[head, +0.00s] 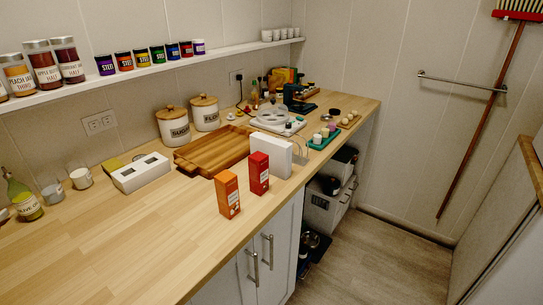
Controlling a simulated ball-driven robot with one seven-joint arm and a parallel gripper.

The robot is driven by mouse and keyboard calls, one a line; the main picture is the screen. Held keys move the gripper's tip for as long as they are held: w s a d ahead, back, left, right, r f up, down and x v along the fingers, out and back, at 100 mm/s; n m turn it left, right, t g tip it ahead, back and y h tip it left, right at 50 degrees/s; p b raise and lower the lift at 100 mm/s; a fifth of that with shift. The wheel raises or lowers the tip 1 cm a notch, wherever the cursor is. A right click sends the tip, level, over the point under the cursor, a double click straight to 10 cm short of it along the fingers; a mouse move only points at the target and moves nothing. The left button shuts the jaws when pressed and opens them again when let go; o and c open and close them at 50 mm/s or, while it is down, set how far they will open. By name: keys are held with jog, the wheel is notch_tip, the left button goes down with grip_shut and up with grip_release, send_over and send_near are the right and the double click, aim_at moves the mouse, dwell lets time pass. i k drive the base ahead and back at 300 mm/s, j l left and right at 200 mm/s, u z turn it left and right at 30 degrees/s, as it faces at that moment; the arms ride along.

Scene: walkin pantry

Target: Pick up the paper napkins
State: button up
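A white upright block (279,154), which looks like the stack of paper napkins, stands on the wooden counter near its front edge. A thin wire frame shows at its right side. A red carton (259,173) stands close in front of it and hides part of its lower left. I cannot read any label on the white block. My gripper is not in view.
An orange carton (228,194) stands left of the red one. A wooden tray (212,151) lies behind them, and a white two-slot box (141,173) sits to the left. The front left of the counter (110,240) is bare. Open floor (370,260) lies right of the cabinets.

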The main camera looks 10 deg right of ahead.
aim_at(279, 152)
jog(key=i+l, duration=0.3)
jog(key=i+l+u, duration=0.15)
jog(key=l+u, duration=0.15)
jog(key=i+l+u, duration=0.25)
jog(key=l+u, duration=0.3)
jog(key=l, duration=0.15)
